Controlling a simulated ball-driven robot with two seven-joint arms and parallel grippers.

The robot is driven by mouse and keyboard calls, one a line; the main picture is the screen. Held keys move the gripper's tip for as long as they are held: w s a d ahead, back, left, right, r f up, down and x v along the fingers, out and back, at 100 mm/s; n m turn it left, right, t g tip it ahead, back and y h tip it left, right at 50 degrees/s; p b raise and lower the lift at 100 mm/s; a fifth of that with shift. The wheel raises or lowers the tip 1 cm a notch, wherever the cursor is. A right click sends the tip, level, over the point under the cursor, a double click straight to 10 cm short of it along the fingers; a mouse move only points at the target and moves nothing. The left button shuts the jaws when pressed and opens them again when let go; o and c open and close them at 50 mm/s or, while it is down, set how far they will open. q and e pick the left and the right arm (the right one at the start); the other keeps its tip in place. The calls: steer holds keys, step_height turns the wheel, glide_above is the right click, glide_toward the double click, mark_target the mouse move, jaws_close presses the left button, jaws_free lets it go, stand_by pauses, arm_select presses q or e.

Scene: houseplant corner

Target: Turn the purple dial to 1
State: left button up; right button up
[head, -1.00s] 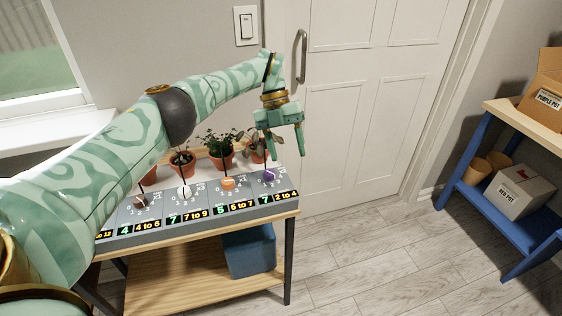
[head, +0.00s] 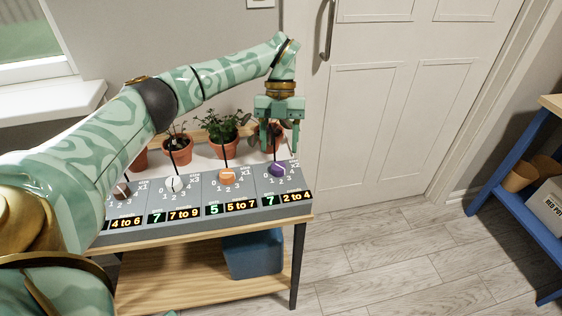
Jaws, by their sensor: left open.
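The purple dial (head: 277,170) sits at the right end of the grey sloped panel (head: 240,207), with the numbers 0 to 4 printed around it. The panel section below it shows a green 7 and the yellow text "2 to 4". My left gripper (head: 279,150) is open, pointing down just above the purple dial, with its fingers in front of the rightmost plant. I cannot tell whether the fingers touch the dial. The dial's exact pointer position is too small to read.
An orange dial (head: 227,175), a white dial (head: 174,184) and a brown dial (head: 122,190) sit further left on the panel. Potted plants (head: 222,146) stand behind it. A blue bin (head: 252,255) is on the shelf below. A blue shelf unit (head: 515,165) stands at the right.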

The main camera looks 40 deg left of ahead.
mark_target(279, 166)
arm_select(q)
steer(key=b+x, duration=0.1)
steer(key=x, duration=0.3)
steer(key=shift+f, duration=0.25)
steer(key=shift+s+f, duration=0.15)
steer(key=shift+f, duration=0.05)
arm_select(e)
steer(key=shift+s+a+f, duration=0.2)
steer(key=shift+a+f, duration=0.2)
steer(key=shift+f, duration=0.2)
arm_select(q)
steer(key=shift+d, duration=0.1)
steer(key=c, duration=1)
steer(key=shift+o, duration=0.2)
arm_select(e)
steer(key=shift+d, duration=0.2)
arm_select(q)
steer(key=shift+r, duration=0.1)
arm_select(e)
steer(key=shift+r, duration=0.1)
